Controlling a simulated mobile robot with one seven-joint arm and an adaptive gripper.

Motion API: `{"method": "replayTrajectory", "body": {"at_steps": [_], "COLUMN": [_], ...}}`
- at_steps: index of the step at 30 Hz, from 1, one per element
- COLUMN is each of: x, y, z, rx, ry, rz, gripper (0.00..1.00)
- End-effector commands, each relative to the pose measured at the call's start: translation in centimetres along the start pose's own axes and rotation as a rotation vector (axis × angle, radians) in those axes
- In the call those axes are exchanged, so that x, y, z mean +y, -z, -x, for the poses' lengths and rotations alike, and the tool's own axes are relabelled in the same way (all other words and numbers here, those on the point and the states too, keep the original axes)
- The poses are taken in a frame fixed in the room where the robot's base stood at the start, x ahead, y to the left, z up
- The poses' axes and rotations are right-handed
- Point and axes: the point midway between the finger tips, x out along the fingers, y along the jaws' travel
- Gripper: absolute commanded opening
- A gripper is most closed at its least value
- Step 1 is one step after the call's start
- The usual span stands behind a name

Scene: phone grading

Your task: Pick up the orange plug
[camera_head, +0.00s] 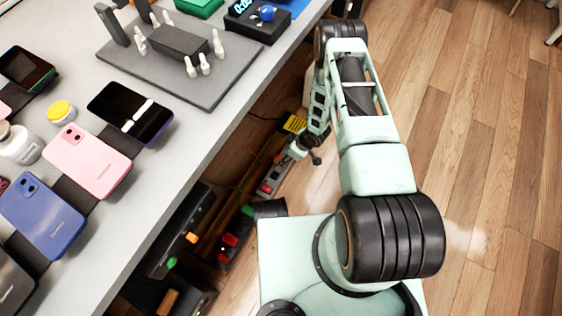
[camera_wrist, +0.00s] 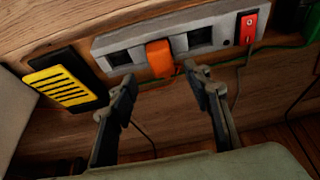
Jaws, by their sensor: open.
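In the wrist view the orange plug (camera_wrist: 159,59) sits in a socket of a grey power strip (camera_wrist: 118,42) by the wooden panel. Empty dark sockets lie on either side of it. My gripper (camera_wrist: 160,76) is open, its two dark fingers pointing at the strip, one to each side of the plug in the picture. The plug's lower end shows between the fingertips; I cannot tell whether they touch it. In the head view my gripper (camera_head: 305,152) is low beside the desk, near the strip (camera_head: 267,187), partly hidden by my arm.
A red switch (camera_wrist: 249,27) is at the strip's right end, with a green cable nearby. A black and yellow slotted block (camera_wrist: 58,85) is to the left. The grey desk (camera_head: 220,120) carries phones. More plugs, one red (camera_head: 231,240), sit under it. Wooden floor (camera_head: 470,130) is open at right.

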Motion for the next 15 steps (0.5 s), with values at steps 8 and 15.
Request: {"method": "replayTrajectory", "body": {"at_steps": [8,15], "x": [-0.4,-0.3], "y": [-0.7,-0.5], "z": [-4.1,-4.8], "rx": [0.000,0.000], "ry": [0.001,0.000], "rz": [0.001,0.002], "gripper": [0.45,0.45]}}
